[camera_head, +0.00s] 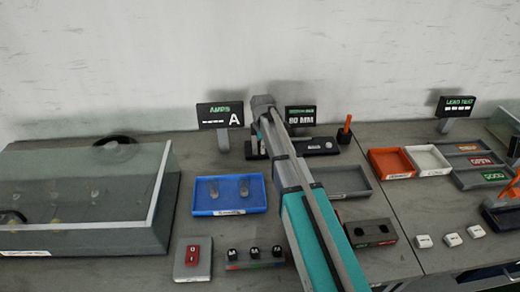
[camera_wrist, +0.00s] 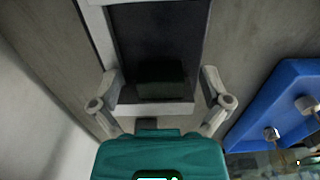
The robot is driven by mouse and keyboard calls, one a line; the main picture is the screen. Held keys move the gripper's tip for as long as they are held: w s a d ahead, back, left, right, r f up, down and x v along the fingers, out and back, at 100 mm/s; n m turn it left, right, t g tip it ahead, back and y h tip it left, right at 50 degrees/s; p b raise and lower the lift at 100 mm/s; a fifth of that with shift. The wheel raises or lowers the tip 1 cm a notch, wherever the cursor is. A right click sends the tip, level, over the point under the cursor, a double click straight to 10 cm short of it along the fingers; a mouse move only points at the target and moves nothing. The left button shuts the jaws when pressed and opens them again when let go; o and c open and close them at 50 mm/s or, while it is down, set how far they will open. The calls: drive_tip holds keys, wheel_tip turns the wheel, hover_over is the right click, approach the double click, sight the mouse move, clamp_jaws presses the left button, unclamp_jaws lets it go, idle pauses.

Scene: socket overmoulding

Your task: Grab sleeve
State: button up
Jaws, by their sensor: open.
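My gripper (camera_wrist: 161,82) is open in the wrist view, with its two pale fingers spread apart and nothing held between them. In the head view the end of my arm is near the display stands, and its fingers cannot be made out. No part is clearly recognisable as the sleeve. Two small grey upright pieces (camera_head: 214,190) stand in the blue tray (camera_head: 229,209), apart from my gripper. The blue tray also shows at the right of the wrist view (camera_wrist: 262,110), with metallic pieces in it.
A dark panel with a pale frame (camera_wrist: 150,38) lies beyond the fingers. The AMPS display (camera_head: 219,115) and MM display (camera_head: 300,115) stand at the back. A clear-covered box (camera_head: 85,240) is at left. A grey tray (camera_head: 345,194), red tray (camera_head: 390,162) and white tray (camera_head: 428,159) are right.

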drive_tip(key=shift+c, duration=0.3)
drive_tip(key=c, duration=1.1)
drive_tip(key=shift+o, duration=0.2)
drive_tip(key=shift+r, duration=0.15)
wheel_tip(320, 180, up, 10)
drive_tip(key=p, duration=1)
